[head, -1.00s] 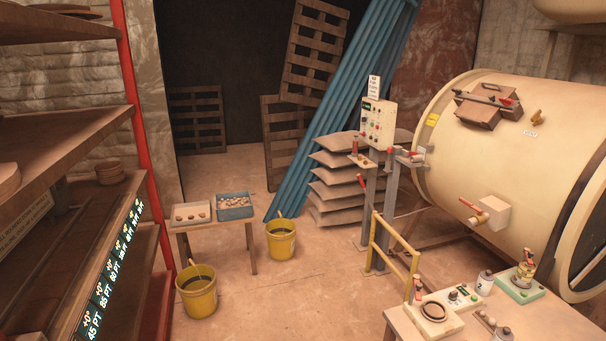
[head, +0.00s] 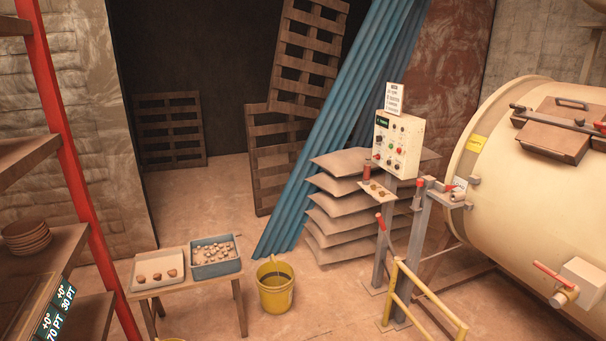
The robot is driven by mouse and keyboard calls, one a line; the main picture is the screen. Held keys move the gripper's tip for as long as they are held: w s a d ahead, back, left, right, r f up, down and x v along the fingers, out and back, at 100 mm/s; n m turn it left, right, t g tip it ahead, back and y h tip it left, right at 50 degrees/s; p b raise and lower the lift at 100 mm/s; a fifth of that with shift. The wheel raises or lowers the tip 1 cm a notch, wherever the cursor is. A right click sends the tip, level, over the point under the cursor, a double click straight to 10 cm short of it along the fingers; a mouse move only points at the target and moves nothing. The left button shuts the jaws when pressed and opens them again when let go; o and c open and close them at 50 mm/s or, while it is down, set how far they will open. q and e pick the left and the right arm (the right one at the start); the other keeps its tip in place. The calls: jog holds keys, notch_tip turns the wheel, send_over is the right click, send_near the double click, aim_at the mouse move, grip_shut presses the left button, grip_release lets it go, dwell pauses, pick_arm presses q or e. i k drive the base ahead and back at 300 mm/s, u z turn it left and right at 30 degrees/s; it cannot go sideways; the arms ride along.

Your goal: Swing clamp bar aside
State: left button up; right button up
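The clamp bar (head: 556,120) is a thin dark bar lying across the brown hatch cover (head: 550,143) on the upper side of the large cream tank (head: 510,185). It has a dark knob at its left end and a red part at the right, near the picture's edge. The hatch cover has a dark loop handle above the bar and looks closed. Neither of my grippers is in view.
A yellow rail (head: 428,292) and grey posts stand before the tank. A control panel (head: 397,145) stands left of it. A red-handled valve (head: 562,285) juts from the tank's side. A yellow bucket (head: 275,288) and tray table (head: 170,288) stand left. Shelving (head: 50,250) lines the left edge.

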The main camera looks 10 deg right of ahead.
aim_at(559, 119)
jog(key=i, duration=1.85)
jog(key=z, duration=2.3)
jog(key=i, duration=1.45)
